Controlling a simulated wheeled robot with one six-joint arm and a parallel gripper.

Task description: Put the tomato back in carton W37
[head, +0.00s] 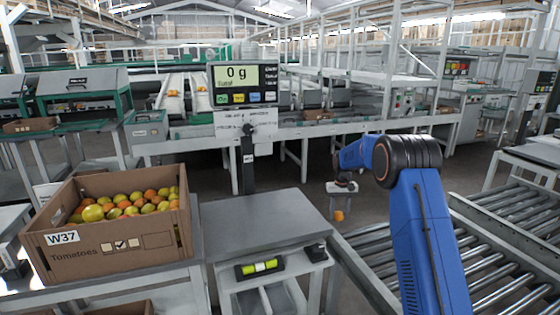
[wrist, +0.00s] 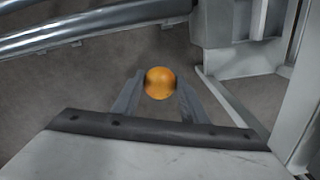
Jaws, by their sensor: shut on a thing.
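An orange tomato (wrist: 160,83) sits between the two fingers of my gripper (wrist: 158,92) in the wrist view, with the fingers closed on it. In the head view the tomato (head: 338,215) shows small below my gripper (head: 340,204), held in the air to the right of the scale's stand. Carton W37 (head: 120,258) is a brown cardboard box at the left, labelled W37 and Tomatoes. It is open at the top and holds many orange and yellow-green tomatoes. My gripper is well to the right of the carton and apart from it.
A scale with a bare grey plate (head: 262,222) stands between the carton and my gripper; its display (head: 240,77) reads 0 g. A roller conveyor (head: 500,260) runs at the right. Bare floor lies below the gripper in the wrist view.

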